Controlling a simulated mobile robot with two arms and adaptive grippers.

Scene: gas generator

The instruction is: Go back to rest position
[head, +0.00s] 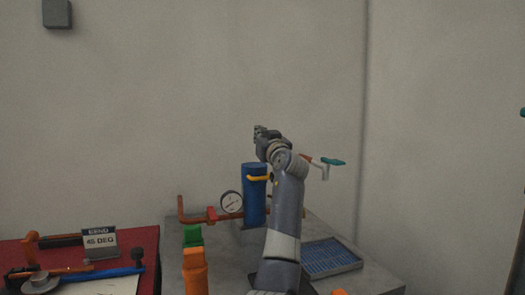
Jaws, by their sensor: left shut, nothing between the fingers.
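My left gripper (260,131) is at the end of my grey arm in the middle of the head view. It is raised above the grey table, just above the blue cylinder (254,196) in the picture. Its fingers are together and hold nothing. My arm hides part of the table and whatever lies behind it. My right gripper does not show.
The grey table (364,274) bears a pressure gauge (232,202), orange-red pipework, a tap with a teal handle (333,161) and a blue tray (330,257). A red bench (147,243) with a "45 DEG" sign (100,241) stands left.

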